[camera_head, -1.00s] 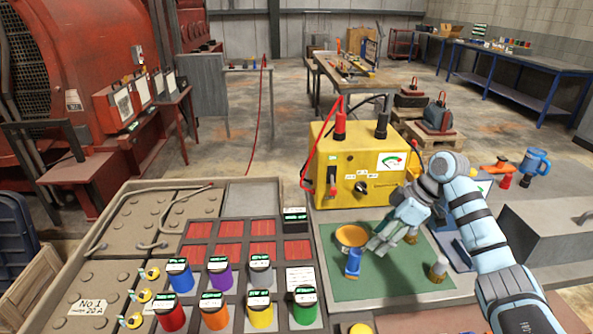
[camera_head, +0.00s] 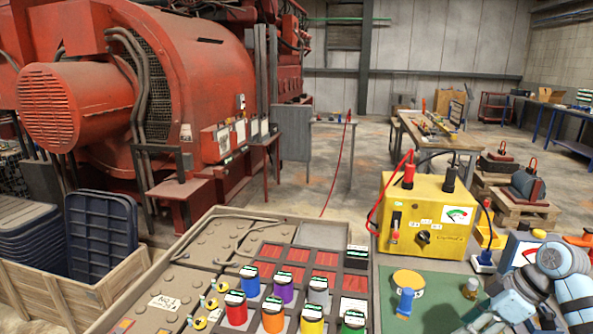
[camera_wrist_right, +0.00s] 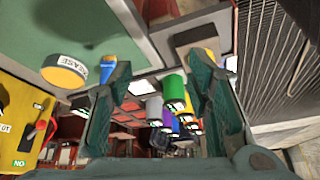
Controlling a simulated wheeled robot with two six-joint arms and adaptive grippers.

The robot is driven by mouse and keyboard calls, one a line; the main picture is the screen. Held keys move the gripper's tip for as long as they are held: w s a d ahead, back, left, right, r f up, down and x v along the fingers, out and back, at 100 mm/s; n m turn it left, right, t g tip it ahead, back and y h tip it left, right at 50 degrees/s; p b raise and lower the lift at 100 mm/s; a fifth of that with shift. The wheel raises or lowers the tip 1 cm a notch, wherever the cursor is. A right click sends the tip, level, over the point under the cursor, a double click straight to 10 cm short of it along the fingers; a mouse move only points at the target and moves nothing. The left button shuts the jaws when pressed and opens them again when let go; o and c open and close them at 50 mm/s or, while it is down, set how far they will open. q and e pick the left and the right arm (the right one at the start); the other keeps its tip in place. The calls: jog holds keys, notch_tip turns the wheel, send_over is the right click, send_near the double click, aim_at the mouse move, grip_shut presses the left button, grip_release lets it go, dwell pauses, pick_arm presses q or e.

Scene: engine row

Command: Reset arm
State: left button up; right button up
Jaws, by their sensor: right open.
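My right gripper (camera_head: 482,314) is at the lower right of the head view, over the right part of the green mat (camera_head: 440,305). In the right wrist view its two dark fingers (camera_wrist_right: 160,95) are spread wide, with nothing held between them. The grease tin (camera_head: 408,279) stands on the mat to the left of the gripper, with a blue-handled piece (camera_head: 405,302) beside it. The tin (camera_wrist_right: 65,76) and blue piece (camera_wrist_right: 108,70) also show in the wrist view. My left gripper is out of view.
A yellow meter box (camera_head: 428,215) with red and black leads stands behind the mat. A partitioned tray (camera_head: 215,215) with several coloured cylinders lies left of it. A small brass piece (camera_head: 470,288) stands near my right gripper. Stacked blue bins (camera_head: 100,235) sit at left.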

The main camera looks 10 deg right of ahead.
notch_tip(320, 180, down, 15)
jog(key=m+h, duration=0.1)
jog(key=m, duration=0.3)
jog(key=s+f+m+h, duration=0.1)
jog(key=s+f, duration=0.2)
jog(key=f, duration=0.4)
jog(key=s+a+f+m+g+h, duration=0.1)
jog(key=s+f+m, duration=0.1)
jog(key=s+f, duration=0.3)
jog(key=s+f+m+h, duration=0.1)
jog(key=s+f, duration=0.1)
jog(key=f, duration=0.6)
jog(key=s+a+f, duration=0.4)
jog(key=s+f, duration=0.1)
jog(key=s, duration=0.5)
jog(key=s+a+f, duration=0.4)
jog(key=s+f, duration=0.1)
jog(key=s, duration=0.5)
jog(key=s+a+f+m+g, duration=0.1)
jog(key=s+a+f, duration=0.4)
jog(key=s, duration=0.6)
jog(key=shift+f+h, duration=0.25)
jog(key=shift+h, duration=0.15)
jog(key=shift+s+a, duration=0.1)
